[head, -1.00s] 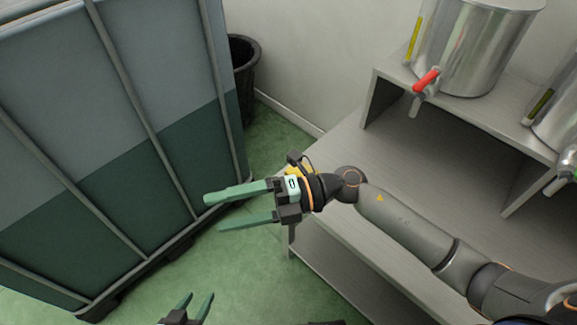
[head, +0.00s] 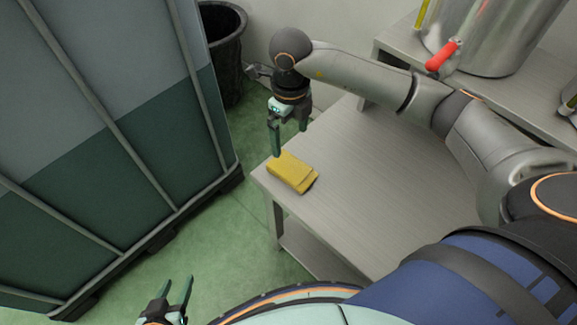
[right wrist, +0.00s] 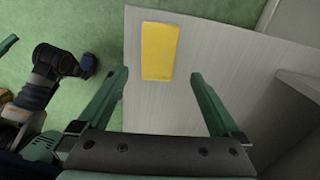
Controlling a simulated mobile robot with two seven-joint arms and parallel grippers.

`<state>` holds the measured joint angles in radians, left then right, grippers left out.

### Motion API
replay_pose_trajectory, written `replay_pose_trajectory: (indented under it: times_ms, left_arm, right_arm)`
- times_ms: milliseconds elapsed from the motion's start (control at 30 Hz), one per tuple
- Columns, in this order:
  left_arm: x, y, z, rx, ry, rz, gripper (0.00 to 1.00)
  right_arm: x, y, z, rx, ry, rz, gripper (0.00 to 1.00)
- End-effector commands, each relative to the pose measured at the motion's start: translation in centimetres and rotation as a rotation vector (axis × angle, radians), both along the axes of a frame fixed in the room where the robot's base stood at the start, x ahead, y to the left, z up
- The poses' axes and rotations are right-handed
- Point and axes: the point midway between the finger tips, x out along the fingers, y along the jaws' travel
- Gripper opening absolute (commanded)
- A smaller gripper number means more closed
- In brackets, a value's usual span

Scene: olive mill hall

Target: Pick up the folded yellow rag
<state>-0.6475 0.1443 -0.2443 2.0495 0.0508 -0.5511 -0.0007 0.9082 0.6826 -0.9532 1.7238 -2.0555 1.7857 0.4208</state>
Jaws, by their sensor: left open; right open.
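The folded yellow rag (head: 292,172) lies flat on the grey table (head: 350,200) near its left corner in the head view. It also shows in the right wrist view (right wrist: 159,51), ahead of the fingertips and between their lines. My right gripper (head: 289,146) points down above the table's corner, open and empty, just behind the rag in the head view. Its two green fingers show in the right wrist view (right wrist: 160,75) spread wide. My left gripper (head: 178,290) is open and empty, low at the bottom left over the green floor.
A large caged tank (head: 110,130) fills the left. A black bin (head: 222,50) stands behind it by the wall. A raised shelf (head: 395,50) at the back of the table carries a steel vat (head: 500,40) with a red-handled tap. The table around the rag is clear.

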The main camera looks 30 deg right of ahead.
Motion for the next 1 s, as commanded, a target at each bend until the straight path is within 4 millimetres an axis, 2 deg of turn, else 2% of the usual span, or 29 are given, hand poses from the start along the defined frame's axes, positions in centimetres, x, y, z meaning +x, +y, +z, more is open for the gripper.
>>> replay_pose_trajectory:
  times_ms: [100,300,567,833,1000]
  left_arm:
    - [0.0,0.1,-0.4,0.002,-0.002,-0.001,0.50]
    - [0.1,0.2,-0.6,0.004,-0.003,0.000,0.50]
    - [0.0,0.3,-0.6,0.004,-0.004,0.001,0.50]
    - [-0.2,0.4,-1.4,0.007,0.001,0.002,0.50]
    - [-0.4,0.5,-1.5,0.009,0.007,0.004,0.50]
  right_arm:
    - [-0.2,0.1,-2.6,0.001,0.007,0.001,1.00]
    - [-0.2,0.1,-5.6,0.003,0.005,0.001,1.00]
    - [-0.4,0.0,-7.2,0.006,0.005,0.003,1.00]
    - [-0.8,-0.2,-11.1,0.006,0.005,0.003,1.00]
    - [-0.7,-0.2,-11.5,0.005,0.002,0.004,1.00]
